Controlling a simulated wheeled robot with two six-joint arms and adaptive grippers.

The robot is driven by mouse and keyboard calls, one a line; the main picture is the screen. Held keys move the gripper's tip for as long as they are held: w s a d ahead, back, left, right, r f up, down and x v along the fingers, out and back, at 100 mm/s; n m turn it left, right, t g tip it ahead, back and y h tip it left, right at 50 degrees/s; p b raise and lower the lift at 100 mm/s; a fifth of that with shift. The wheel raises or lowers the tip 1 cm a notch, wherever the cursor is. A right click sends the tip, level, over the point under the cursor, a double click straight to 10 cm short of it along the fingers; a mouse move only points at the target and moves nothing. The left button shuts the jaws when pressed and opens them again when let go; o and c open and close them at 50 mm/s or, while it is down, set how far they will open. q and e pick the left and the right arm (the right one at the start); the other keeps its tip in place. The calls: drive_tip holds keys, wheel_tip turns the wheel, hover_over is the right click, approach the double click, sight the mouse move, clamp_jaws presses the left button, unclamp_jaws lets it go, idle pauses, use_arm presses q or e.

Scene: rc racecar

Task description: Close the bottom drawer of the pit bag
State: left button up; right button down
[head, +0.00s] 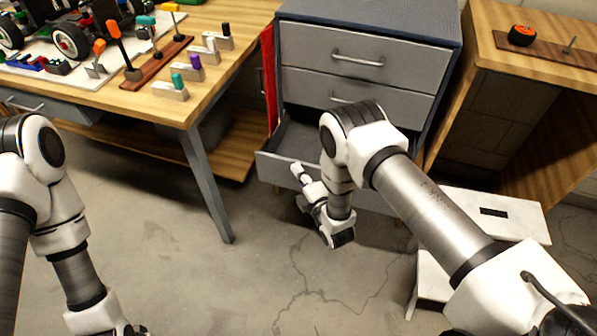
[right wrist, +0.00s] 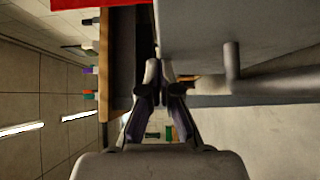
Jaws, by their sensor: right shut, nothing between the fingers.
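The pit bag (head: 440,27) is a grey drawer cabinet with a dark blue frame, in the middle of the head view. Its bottom drawer (head: 274,168) is pulled out, and part of its dark inside shows. The drawers above it are shut. My right gripper (head: 297,168) is shut and empty at the front of the bottom drawer; my right arm hides part of that drawer. In the right wrist view the shut fingers (right wrist: 162,82) are close to a grey panel (right wrist: 205,25) with a bar handle (right wrist: 232,68); contact is unclear. My left gripper (head: 128,331) is barely in view at the bottom edge.
A wooden workbench (head: 235,15) with a model car (head: 70,35) and several tools stands left of the cabinet. A wooden unit (head: 475,65) stands to the right, with a white step stool (head: 515,213) in front. The concrete floor before the drawer is free.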

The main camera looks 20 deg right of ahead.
drive_tip(key=w+d+b, duration=1)
drive_tip(key=w+d, duration=0.1)
drive_tip(key=w, duration=0.5)
drive_tip(key=shift+w, duration=0.2)
drive_tip(key=shift+f, duration=0.15)
